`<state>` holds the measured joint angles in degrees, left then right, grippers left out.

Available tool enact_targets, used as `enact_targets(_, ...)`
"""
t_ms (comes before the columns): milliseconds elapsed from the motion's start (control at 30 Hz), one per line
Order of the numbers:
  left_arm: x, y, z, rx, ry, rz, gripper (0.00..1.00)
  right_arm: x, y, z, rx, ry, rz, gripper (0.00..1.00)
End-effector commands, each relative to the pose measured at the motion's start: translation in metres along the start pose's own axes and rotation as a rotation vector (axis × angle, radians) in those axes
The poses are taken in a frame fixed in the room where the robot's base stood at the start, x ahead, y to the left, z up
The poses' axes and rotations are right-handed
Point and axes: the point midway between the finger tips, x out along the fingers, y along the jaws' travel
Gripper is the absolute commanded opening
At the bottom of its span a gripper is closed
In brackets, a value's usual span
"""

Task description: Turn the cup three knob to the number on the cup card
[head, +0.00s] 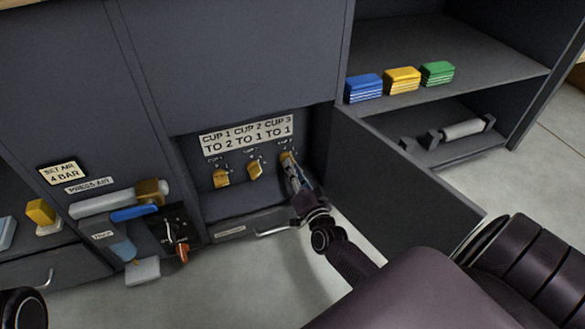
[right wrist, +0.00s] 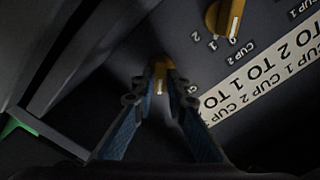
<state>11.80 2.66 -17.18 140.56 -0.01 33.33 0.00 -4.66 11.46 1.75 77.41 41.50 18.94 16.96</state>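The cup three knob (head: 286,156) is yellow and sits at the right end of a row of three in a dark recess. My right gripper (head: 289,164) reaches it from the lower right. In the right wrist view the fingertips close on both sides of the yellow knob (right wrist: 161,73), whose pointer and scale are mostly hidden. The white cup card (head: 246,134) above the row reads cup 1 to 2, cup 2 to 1, cup 3 to 1. The cup two knob (head: 255,169) shows in the right wrist view (right wrist: 225,18). My left gripper is not in view.
The cup one knob (head: 221,178) is left in the row. An open door panel (head: 400,178) stands right of the recess, close to my right arm. A metal handle (head: 278,231) sits below. Blue, yellow and green stacks (head: 402,81) are on the upper right shelf.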

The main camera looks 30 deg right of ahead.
Motion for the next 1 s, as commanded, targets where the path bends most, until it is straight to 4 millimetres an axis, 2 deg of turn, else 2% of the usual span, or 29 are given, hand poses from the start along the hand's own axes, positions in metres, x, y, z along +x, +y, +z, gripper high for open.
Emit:
enact_targets(33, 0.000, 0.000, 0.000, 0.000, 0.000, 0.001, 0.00, 0.000, 0.000, 0.000, 0.000, 0.000, 0.000, 0.21)
enact_targets(100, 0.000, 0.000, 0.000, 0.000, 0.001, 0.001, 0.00, 0.000, 0.000, 0.000, -0.001, 0.000, 0.000, 0.28)
enact_targets(467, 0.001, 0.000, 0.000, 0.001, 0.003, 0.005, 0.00, -0.005, 0.000, 0.001, 0.000, -0.001, 0.000, 0.28)
enact_targets(567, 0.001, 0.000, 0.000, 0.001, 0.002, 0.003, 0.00, -0.016, 0.001, 0.001, 0.000, -0.002, 0.001, 0.28)
enact_targets(1000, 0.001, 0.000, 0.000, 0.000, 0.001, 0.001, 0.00, -0.099, 0.001, 0.001, -0.001, -0.002, 0.002, 0.28)
